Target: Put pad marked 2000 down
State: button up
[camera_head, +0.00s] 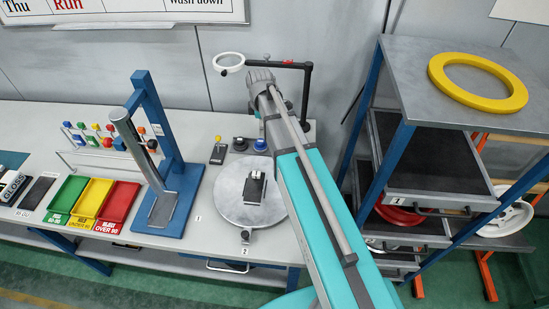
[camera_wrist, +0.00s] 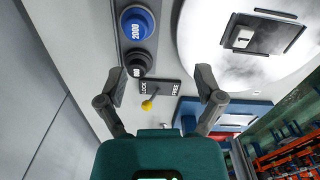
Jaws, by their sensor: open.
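The blue round pad marked 2000 (camera_wrist: 137,24) sits in a dark strip-shaped holder (camera_wrist: 122,40) on the light bench in the wrist view. It also shows as a small blue disc (camera_head: 261,145) in the head view, left of my arm. My gripper (camera_wrist: 160,86) is open and empty, its two fingers spread apart. The blue pad is beyond the fingertips, towards the top of the wrist view, and nothing touches it. In the head view the fingers cannot be made out behind my arm.
A black pad (camera_wrist: 138,64) sits beside the blue one. Near it is a LOCK/FREE plate (camera_wrist: 160,88) with a yellow knob (camera_wrist: 147,105). A round grey plate (camera_head: 238,199) carries a small block (camera_head: 254,187). A blue stand (camera_head: 182,185) and coloured trays (camera_head: 92,203) are left.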

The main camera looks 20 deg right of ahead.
jog(key=s+m, duration=1.5)
jog(key=s, duration=0.2)
jog(key=shift+s, duration=0.2)
